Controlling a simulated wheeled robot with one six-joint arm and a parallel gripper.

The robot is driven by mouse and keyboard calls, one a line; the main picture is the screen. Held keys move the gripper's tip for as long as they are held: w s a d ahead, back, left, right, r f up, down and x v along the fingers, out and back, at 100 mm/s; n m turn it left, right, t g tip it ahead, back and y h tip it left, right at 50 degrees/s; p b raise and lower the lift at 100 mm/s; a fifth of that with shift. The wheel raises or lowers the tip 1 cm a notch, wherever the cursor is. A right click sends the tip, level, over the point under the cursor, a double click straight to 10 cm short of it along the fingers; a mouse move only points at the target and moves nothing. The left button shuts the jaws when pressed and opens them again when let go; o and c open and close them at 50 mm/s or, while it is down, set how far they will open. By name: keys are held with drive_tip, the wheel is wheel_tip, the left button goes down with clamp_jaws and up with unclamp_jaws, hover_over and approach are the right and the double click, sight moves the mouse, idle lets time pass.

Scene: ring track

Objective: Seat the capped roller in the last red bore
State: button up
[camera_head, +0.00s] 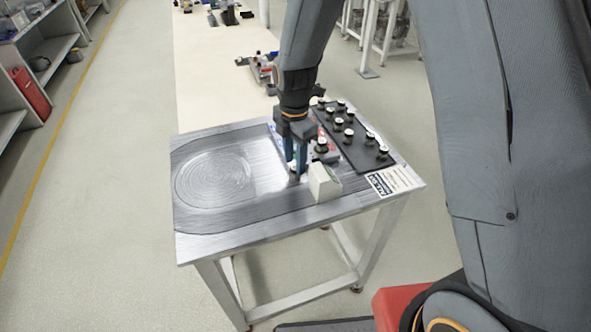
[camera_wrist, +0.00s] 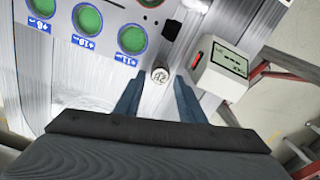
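A small capped roller (camera_wrist: 160,76) with a white marked top shows between the fingertips in the wrist view. My gripper (camera_wrist: 158,84) is open, with a finger on each side of the roller and visible gaps. In the head view my gripper (camera_head: 297,168) points down at the metal table top (camera_head: 255,205), left of a white box. Several round green spots with blue rings (camera_wrist: 133,39) show at the upper left of the wrist view.
The white box with a display (camera_wrist: 222,68) stands close to the right finger; it also shows in the head view (camera_head: 323,182). A black rack (camera_head: 352,148) with several white-capped rollers lies at the table's right. The oval-grooved left side (camera_head: 215,178) is clear.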

drive_tip(key=shift+f, duration=0.75)
clamp_jaws()
drive_tip(key=shift+r, duration=0.1)
